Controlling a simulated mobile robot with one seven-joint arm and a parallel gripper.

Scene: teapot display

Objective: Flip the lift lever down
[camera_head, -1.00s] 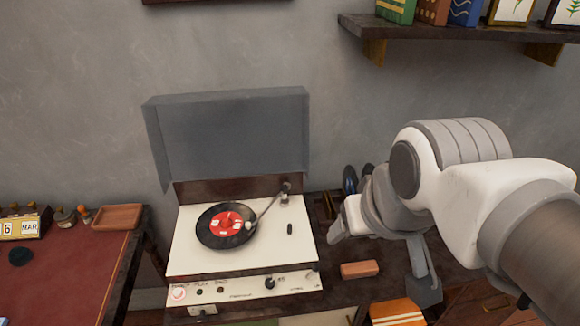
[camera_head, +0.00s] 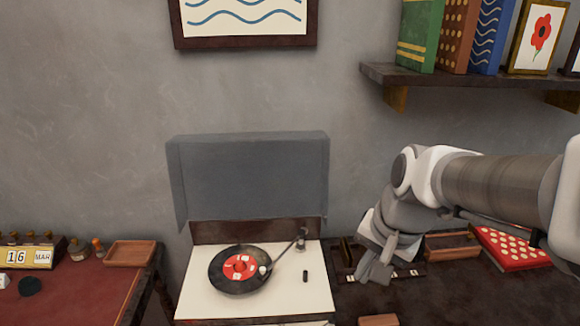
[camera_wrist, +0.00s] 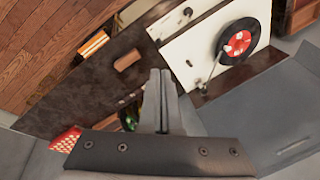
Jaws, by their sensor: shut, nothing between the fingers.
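The record player (camera_head: 200,290) has a cream deck with a red-labelled black record (camera_head: 240,268) and a tonearm (camera_head: 284,254) reaching over it. The lift lever seems to be the small black piece (camera_head: 306,276) on the deck, right of the tonearm; it also shows in the wrist view (camera_wrist: 189,63). Its up or down position is too small to tell. My gripper (camera_head: 372,272) is shut and empty, right of the deck and apart from the lever. In the wrist view my gripper's fingertips (camera_wrist: 161,74) are together, below and left of the lever.
The raised grey lid (camera_head: 250,180) stands behind the deck. A brown block (camera_wrist: 127,60) lies on the dark table near my gripper. A red dotted item (camera_head: 515,248) and wooden trays lie to the right. A shelf (camera_head: 470,82) with books hangs above the arm.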

